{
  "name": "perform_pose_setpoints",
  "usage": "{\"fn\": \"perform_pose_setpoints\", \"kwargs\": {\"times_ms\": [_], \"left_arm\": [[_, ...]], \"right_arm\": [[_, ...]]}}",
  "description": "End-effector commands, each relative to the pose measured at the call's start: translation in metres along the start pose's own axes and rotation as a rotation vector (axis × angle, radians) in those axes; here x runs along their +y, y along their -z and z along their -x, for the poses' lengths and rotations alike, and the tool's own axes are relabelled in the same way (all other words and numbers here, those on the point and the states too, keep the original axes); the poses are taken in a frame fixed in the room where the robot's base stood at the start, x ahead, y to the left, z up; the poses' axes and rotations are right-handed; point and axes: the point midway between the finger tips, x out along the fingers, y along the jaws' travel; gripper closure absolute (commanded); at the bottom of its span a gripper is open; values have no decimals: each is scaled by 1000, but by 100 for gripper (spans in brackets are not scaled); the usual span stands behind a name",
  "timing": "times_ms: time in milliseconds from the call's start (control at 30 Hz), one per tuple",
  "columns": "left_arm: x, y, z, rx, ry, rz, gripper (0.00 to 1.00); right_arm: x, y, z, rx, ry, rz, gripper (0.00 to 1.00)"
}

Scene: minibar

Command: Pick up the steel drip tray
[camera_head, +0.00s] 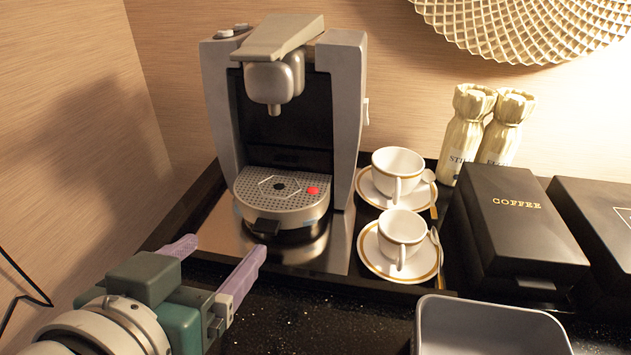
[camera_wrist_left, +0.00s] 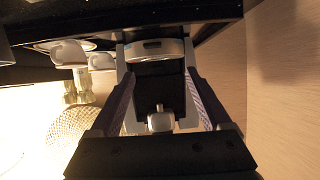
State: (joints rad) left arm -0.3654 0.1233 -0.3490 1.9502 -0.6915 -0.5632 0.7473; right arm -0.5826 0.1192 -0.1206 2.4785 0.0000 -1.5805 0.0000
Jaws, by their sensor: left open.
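The steel drip tray (camera_head: 300,204) is a rounded, perforated metal tray with a black front tab and a small red spot on top. It sits at the base of the grey coffee machine (camera_head: 347,110), below the spout. My left gripper (camera_head: 217,262) is open and empty, in front of and to the left of the tray, its two purple fingers pointing toward the machine. In the left wrist view, which looks inverted, what appears to be the tray's front (camera_wrist_left: 172,50) shows between and beyond the fingers (camera_wrist_left: 160,84). No contact is visible. My right gripper is out of view.
Two white cups (camera_head: 402,228) (camera_head: 398,163) on saucers stand right of the machine. Two wrapped bottles (camera_head: 464,135) and a black coffee box (camera_head: 512,225) are further right. A grey bin (camera_head: 485,330) is at the front. A wooden wall (camera_head: 70,130) rises on the left.

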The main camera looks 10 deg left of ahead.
Motion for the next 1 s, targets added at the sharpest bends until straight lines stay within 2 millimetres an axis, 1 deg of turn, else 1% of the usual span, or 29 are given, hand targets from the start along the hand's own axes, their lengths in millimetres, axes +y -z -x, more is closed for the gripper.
{"fn": "perform_pose_setpoints", "kwargs": {"times_ms": [33, 133, 233, 400, 633, 900, 1000], "left_arm": [[4, -16, -10, 16, -15, -1, 19], [10, -20, -15, 36, -33, -3, 19], [12, -19, -25, 44, -40, -4, 19], [13, -16, -50, 45, -40, -4, 19], [13, -15, -68, 43, -39, -4, 19], [12, -14, -105, 43, -39, -4, 19], [13, -14, -112, 42, -39, -2, 19]], "right_arm": [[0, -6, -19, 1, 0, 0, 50], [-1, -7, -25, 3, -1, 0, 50], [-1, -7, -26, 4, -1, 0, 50], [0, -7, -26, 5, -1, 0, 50], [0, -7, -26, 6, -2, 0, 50], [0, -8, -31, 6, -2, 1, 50], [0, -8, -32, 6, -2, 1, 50]]}}
